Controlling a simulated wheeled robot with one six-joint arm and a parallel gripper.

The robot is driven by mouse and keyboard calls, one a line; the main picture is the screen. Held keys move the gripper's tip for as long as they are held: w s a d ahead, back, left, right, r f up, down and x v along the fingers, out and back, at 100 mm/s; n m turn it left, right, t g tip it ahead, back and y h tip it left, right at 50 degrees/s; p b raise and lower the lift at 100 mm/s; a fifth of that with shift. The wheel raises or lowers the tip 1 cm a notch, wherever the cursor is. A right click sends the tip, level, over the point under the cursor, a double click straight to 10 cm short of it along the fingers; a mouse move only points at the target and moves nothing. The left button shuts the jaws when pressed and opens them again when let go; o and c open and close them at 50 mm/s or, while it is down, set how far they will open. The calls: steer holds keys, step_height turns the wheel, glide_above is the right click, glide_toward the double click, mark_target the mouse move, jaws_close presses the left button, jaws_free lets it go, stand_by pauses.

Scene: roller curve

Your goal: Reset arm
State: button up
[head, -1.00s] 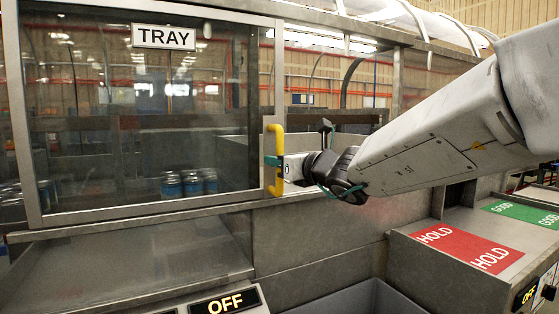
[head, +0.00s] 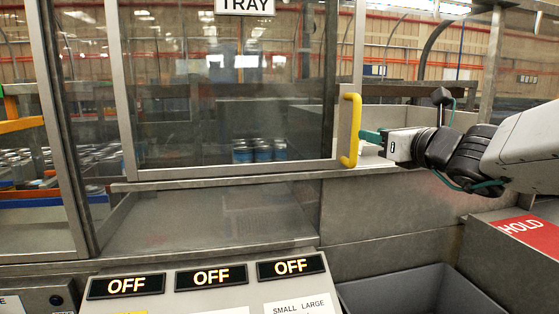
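My gripper (head: 368,138) is at the right of the head view, beside the yellow handle (head: 350,130) of the sliding glass door marked TRAY (head: 245,5). Its teal fingertips point left at the handle and appear to touch or nearly touch it. Whether the fingers are open or shut cannot be made out. My arm reaches in from the right edge. The door pane covers the middle of the opening, and blue-and-silver cans (head: 260,151) stand behind the glass.
A control panel with several OFF displays (head: 211,278) is below the door. A grey bin (head: 400,292) sits at lower right, with a red HOLD pad (head: 530,227) on a metal ledge beyond it. More cans (head: 25,165) stand behind glass at left.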

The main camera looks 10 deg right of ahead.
steer(key=s+a+f+n+g+y, duration=0.4)
steer(key=s+a+f+n+g, duration=0.7)
steer(key=n, duration=0.9)
steer(key=s+d+f+n+g+h, duration=0.2)
steer(key=s+d+f+n+h, duration=0.2)
steer(key=s, duration=0.4)
steer(key=s+d+f+n+g+h, duration=0.3)
steer(key=s+f+n, duration=0.3)
steer(key=s+n, duration=0.2)
steer(key=shift+d+n+h, duration=0.5)
steer(key=shift+h, duration=0.2)
